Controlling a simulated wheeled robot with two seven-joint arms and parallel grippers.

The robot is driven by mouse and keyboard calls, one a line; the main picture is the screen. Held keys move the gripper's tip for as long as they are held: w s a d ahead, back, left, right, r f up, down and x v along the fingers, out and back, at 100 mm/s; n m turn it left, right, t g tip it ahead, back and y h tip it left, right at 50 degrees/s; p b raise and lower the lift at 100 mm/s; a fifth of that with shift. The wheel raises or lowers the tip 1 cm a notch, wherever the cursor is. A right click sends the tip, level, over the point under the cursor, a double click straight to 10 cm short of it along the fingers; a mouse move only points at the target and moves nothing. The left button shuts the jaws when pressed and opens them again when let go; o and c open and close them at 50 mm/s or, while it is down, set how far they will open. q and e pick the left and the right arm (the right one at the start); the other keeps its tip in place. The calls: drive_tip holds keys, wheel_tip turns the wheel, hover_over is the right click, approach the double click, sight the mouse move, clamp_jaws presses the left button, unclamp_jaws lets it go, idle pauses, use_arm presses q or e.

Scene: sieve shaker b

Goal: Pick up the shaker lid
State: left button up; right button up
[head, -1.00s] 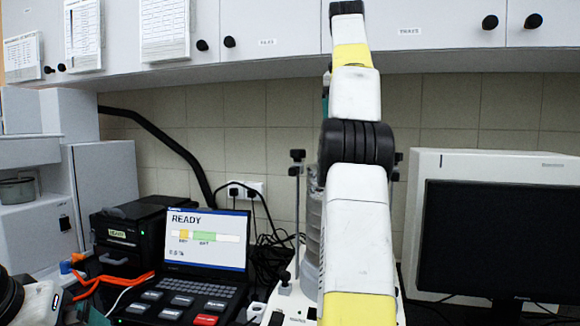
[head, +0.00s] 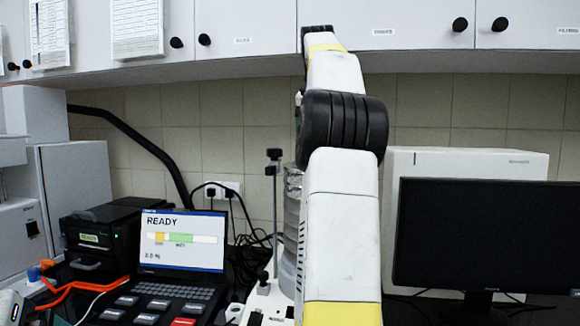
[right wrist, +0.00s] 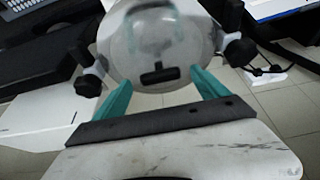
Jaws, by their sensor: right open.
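The shaker lid (right wrist: 160,45) is a clear, domed disc with a small black handle (right wrist: 160,73), seen in the right wrist view. My right gripper (right wrist: 162,78) is open, its two teal fingers pointing at the lid on either side of the handle. I see no grip on the lid, and cannot tell whether the fingers touch it. In the head view the clear sieve stack (head: 289,215) stands partly hidden behind my right arm. The lid is not clearly visible there. My left gripper is not in view.
Black clamp knobs (right wrist: 240,53) flank the lid, with another (right wrist: 88,86) on the left side. A laptop (head: 182,240) stands left of the shaker, a monitor (head: 480,240) right. Wall cabinets (head: 250,30) hang above the bench.

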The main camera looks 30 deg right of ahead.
drive_tip(key=shift+x, duration=1.35)
drive_tip(key=shift+c, duration=0.4)
drive_tip(key=c, duration=1.7)
